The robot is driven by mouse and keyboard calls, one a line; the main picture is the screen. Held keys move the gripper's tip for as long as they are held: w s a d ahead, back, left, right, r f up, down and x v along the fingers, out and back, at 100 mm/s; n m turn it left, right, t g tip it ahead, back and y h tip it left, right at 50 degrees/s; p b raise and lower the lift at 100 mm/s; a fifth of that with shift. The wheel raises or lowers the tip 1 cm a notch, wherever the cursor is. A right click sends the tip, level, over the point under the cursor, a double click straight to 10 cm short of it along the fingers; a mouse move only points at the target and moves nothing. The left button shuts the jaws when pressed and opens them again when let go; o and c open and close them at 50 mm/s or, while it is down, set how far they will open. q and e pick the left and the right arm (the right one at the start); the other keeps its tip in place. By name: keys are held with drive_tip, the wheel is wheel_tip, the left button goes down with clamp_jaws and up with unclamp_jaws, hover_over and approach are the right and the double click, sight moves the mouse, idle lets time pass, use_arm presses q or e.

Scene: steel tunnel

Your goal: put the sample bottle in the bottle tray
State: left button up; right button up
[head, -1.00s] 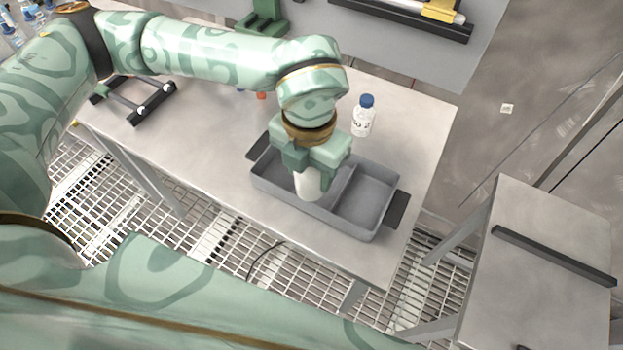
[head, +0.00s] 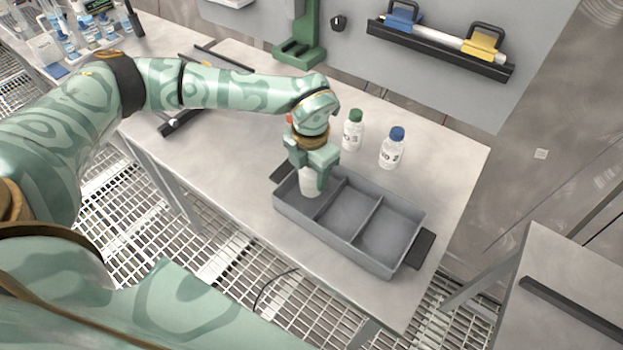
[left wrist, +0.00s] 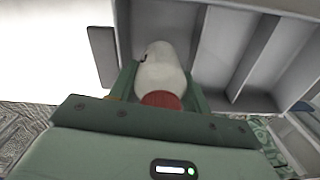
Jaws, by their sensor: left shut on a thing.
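The grey bottle tray (head: 345,240) lies on the steel table and has three compartments in a row. My left gripper (head: 313,172) is shut on a white sample bottle (head: 309,183) over the tray's left end compartment. In the left wrist view the bottle (left wrist: 163,74) shows a red cap nearest the camera and sits between the fingers, with the tray (left wrist: 255,75) behind it. I cannot tell whether the bottle's base touches the compartment floor. The other two compartments are empty. My right gripper is not in view.
A green-capped bottle (head: 353,130) and a blue-capped bottle (head: 392,149) stand behind the tray. An orange-red cap (head: 289,118) shows partly behind my left arm. A green stand (head: 301,40) is at the back. The table's right end is clear.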

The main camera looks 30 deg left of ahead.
use_arm(q)
wheel_tip(320, 180, down, 2)
drive_tip(key=shift+f, duration=0.25)
drive_tip(key=shift+r, duration=0.1)
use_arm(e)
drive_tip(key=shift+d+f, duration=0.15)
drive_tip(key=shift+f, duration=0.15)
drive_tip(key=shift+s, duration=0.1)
use_arm(q)
drive_tip(key=o, duration=0.8)
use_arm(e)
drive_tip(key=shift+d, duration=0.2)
use_arm(q)
wheel_tip(320, 180, up, 11)
drive_tip(key=shift+d+r+p, duration=0.1)
drive_tip(key=shift+p, duration=0.85)
drive_tip(key=shift+r, duration=0.45)
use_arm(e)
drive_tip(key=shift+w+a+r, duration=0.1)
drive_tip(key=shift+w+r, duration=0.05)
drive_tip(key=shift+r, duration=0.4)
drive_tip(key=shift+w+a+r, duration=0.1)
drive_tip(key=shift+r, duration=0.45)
